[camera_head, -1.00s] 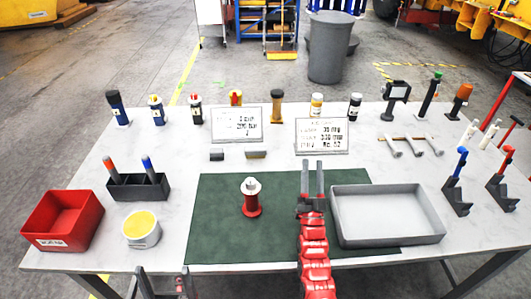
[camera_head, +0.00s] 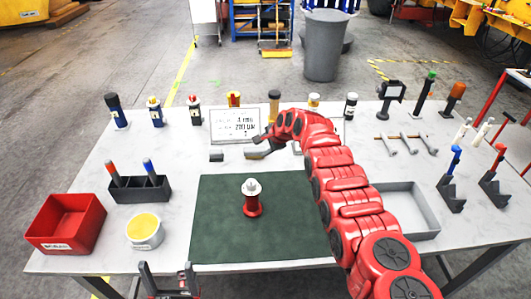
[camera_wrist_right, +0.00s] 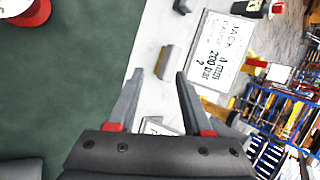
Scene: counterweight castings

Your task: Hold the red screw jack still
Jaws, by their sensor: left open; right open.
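The red screw jack (camera_head: 252,198) stands upright on the dark green mat (camera_head: 215,238), its pale top facing up. Part of its red base shows at the upper left corner of the wrist view (camera_wrist_right: 28,12). My right gripper (camera_head: 262,141) is beyond the mat near the back signs, apart from the jack. It is open and empty; its two fingers show apart in the wrist view (camera_wrist_right: 158,82). My left gripper (camera_head: 168,275) is open at the front edge of the table, well short of the jack, with nothing between its fingers.
A small tan-faced block (camera_wrist_right: 169,62) lies just beyond my right fingertips. A sign (camera_head: 236,125) stands behind it. My right arm covers part of the grey tray (camera_head: 412,205). A red bin (camera_head: 68,222) and a yellow-topped tub (camera_head: 144,230) stand at left. The mat around the jack is clear.

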